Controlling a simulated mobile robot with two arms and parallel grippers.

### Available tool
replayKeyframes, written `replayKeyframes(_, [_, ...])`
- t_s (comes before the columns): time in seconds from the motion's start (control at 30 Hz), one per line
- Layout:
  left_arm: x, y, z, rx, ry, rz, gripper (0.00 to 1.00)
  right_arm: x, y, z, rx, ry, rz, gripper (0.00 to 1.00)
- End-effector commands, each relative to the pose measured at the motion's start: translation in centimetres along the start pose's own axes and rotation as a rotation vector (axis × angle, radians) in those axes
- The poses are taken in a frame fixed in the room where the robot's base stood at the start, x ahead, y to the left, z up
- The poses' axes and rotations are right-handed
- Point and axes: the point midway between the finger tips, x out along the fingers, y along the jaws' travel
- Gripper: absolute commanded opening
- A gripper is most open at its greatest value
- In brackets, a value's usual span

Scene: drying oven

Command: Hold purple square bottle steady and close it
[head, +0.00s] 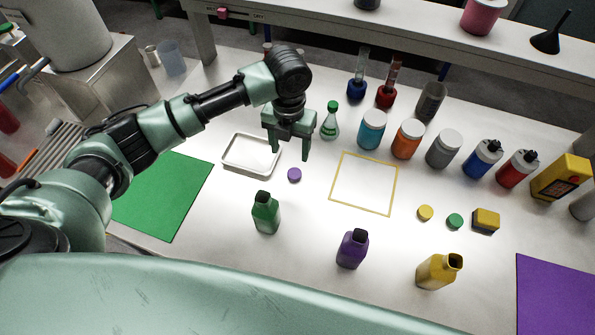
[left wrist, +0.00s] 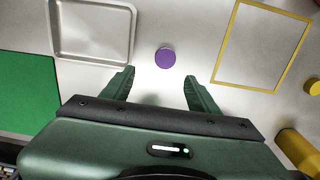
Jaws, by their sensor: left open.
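The purple square bottle (head: 352,249) stands upright on the white table, its dark mouth open with no cap on it. A round purple cap (head: 294,175) lies on the table between the white tray and the yellow-outlined square. The cap also shows in the left wrist view (left wrist: 165,58), just beyond and between the fingertips. My left gripper (head: 290,156) is open and empty, pointing down above the table close to the cap. In the left wrist view its two fingers (left wrist: 158,80) are spread wide. My right gripper is not in view.
A green bottle (head: 265,213) and a yellow bottle (head: 438,271) stand open on either side. A yellow cap (head: 425,213) and a green cap (head: 455,221) lie to the right. The white tray (head: 232,168) is left of the cap. Several jars stand behind.

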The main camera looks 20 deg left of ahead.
Motion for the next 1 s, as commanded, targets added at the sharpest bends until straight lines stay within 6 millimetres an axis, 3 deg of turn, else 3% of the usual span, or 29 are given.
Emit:
replayKeyframes(0.03, [1.4, 0.0, 0.0, 0.0, -0.001, 0.0, 0.6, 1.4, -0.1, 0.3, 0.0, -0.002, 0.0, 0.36])
replayKeyframes(0.2, [2.6, 0.0, 0.1, -0.001, -0.003, -0.001, 0.6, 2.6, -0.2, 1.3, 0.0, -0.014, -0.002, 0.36])
replayKeyframes(0.33, [2.6, 0.0, 0.1, -0.001, -0.004, -0.001, 0.6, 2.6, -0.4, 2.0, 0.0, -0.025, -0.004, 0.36])
replayKeyframes(0.6, [2.6, -0.1, 0.1, -0.002, -0.003, -0.001, 0.6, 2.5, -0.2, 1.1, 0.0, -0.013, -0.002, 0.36])
replayKeyframes(0.87, [5.0, -0.1, 0.1, -0.002, -0.001, -0.001, 0.6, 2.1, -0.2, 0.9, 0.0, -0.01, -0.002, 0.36])
replayKeyframes(1.0, [5.1, -0.1, 0.2, -0.001, -0.004, -0.001, 0.6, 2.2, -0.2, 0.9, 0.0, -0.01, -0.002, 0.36])
